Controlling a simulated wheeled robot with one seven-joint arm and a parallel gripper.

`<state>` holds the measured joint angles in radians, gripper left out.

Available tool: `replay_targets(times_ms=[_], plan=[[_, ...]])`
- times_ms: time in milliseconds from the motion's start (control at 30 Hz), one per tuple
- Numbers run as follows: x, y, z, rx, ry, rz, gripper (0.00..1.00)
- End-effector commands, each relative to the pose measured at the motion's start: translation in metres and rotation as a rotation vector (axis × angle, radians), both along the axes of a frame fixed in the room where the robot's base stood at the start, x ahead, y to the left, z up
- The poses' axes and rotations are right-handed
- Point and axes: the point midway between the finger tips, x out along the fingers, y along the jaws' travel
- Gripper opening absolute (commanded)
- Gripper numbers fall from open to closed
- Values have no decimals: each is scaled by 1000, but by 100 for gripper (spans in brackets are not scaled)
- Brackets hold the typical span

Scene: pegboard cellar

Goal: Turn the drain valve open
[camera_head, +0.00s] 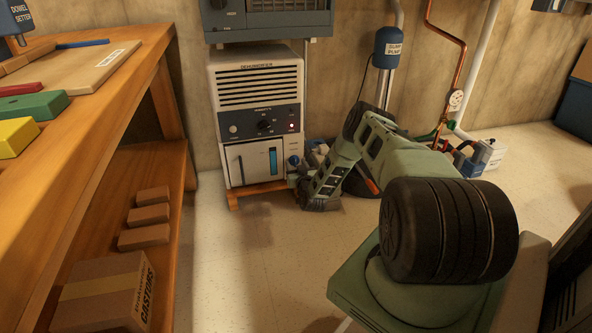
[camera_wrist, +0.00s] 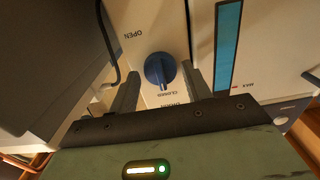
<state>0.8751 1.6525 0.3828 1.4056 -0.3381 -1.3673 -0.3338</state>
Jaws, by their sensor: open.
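The drain valve is a round blue knob (camera_wrist: 160,70) on a pale panel, shown upside down in the wrist view. Its raised grip bar lines up with the word CLOSED, and OPEN is printed off to one side. My gripper (camera_wrist: 161,76) is open, with one grey finger on each side of the knob. A gap shows between each finger and the knob; the depth between them is hard to tell. In the head view the dehumidifier (camera_head: 258,85) stands against the wall, and my arm reaches down at its lower right. My fingers are not clear there.
The dehumidifier's water window (camera_wrist: 228,45) is beside the knob. A wooden bench (camera_head: 95,130) with a carton (camera_head: 105,292) and bricks stands at left. Pipes and a sump pump (camera_head: 388,48) are behind at right. Pale floor (camera_head: 265,270) is clear in front.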

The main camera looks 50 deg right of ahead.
Motion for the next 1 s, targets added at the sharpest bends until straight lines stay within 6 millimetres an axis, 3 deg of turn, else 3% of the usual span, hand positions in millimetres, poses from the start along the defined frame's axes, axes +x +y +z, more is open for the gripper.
replay_targets(times_ms=[367, 500, 1000], plan=[[6, -3, 1, 0, 0, 0, 48], [6, -3, 1, 0, 0, 0, 16], [5, -3, 1, 85, -52, 0, 17]])
